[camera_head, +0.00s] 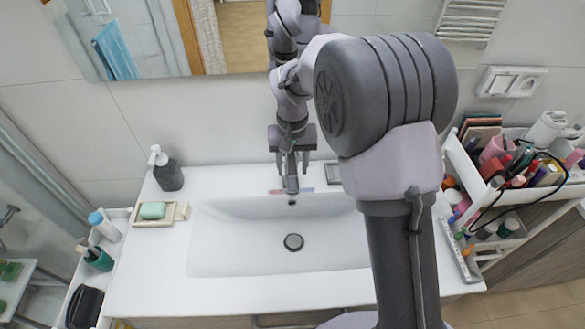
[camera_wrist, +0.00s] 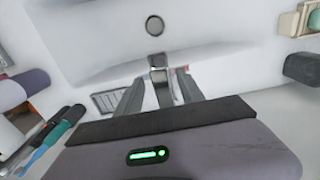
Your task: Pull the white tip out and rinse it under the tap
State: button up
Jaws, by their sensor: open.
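The tap (camera_head: 291,186) stands at the back edge of the white sink (camera_head: 225,255). My gripper (camera_head: 293,165) hangs just behind and above the tap. In the wrist view my gripper (camera_wrist: 160,74) is open, with the tap (camera_wrist: 157,60) showing between its two fingers. I cannot make out a white tip for certain in either view. A dark teal handled item (camera_wrist: 62,128) lies at the left of the wrist view, with a light blue end.
A crowded cosmetics cart (camera_head: 467,180) stands on the right. A soap dish (camera_head: 168,222) with green soap and a dark dispenser (camera_head: 168,175) are left of the sink. A narrow side shelf with bottles (camera_head: 104,228) is farther left. The basin is empty.

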jog(key=shift+c, duration=0.3)
grip_shut()
dwell(1.2)
